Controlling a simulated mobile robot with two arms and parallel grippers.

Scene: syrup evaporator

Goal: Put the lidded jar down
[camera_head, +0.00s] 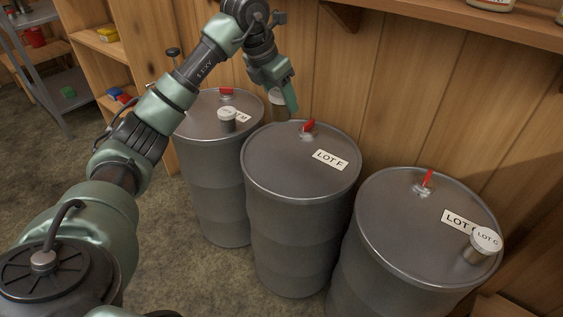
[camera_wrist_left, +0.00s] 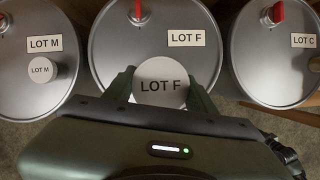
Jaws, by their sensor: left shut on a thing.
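My left gripper (camera_head: 283,98) is shut on a lidded jar (camera_head: 276,100) with a white lid, which reads LOT F in the left wrist view (camera_wrist_left: 161,82). The fingers (camera_wrist_left: 160,92) stand on either side of it. The jar looks upright. In the head view it shows by the far-left rim of the middle grey drum (camera_head: 285,172), whose label (camera_head: 330,160) also reads LOT F. In the wrist view it overlaps that drum's lid (camera_wrist_left: 155,52). I cannot tell whether it touches the lid. The drum's red-handled valve (camera_head: 308,127) is close by. My right gripper is not in view.
The LOT M drum (camera_head: 200,120) stands to the left with a jar (camera_head: 228,120) on it. The LOT C drum (camera_head: 385,225) stands to the right with a jar (camera_head: 483,246) near its edge. A plank wall (camera_head: 400,90) is close behind. The middle drum's lid front is clear.

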